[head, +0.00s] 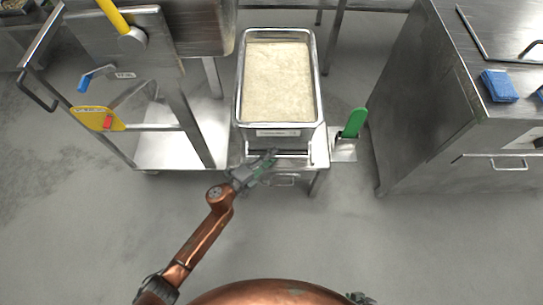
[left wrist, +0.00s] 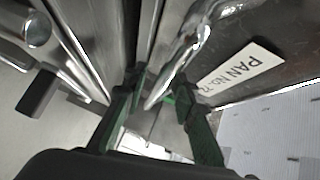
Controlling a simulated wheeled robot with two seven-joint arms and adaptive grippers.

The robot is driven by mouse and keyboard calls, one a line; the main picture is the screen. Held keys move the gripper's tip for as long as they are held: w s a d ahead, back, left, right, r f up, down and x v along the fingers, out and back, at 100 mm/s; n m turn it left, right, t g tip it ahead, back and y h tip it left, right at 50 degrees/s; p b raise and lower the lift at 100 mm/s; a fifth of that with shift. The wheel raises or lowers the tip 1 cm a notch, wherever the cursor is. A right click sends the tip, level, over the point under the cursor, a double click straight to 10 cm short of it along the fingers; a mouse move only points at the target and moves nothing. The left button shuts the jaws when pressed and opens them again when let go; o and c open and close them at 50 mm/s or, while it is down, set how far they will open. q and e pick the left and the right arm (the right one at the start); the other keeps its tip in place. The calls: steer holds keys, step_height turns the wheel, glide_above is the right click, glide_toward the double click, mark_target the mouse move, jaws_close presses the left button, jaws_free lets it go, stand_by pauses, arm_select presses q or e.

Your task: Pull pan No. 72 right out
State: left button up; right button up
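A deep metal pan (head: 241,85) full of pale rice stands on a small steel stand in the head view, a white label on its front. A bent, shiny metal handle (left wrist: 185,45) passes by this label. My left gripper (head: 267,160) is at the pan's front, low, by a handle bar. Its green fingers (left wrist: 160,88) stand apart, with the handle's end between them; I see no firm grip. A small dark part at the head view's bottom edge may be my right gripper.
A steel cart (head: 150,150) with yellow and blue handles stands left of the pan. A green-handled tool (head: 354,124) is just right of the stand. A steel counter (head: 430,120) with a blue sponge (head: 499,86) is at the right. The floor in front is clear.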

arm_select(q)
jaws_close()
steer(key=shift+f, duration=0.1)
stand_by(0.4)
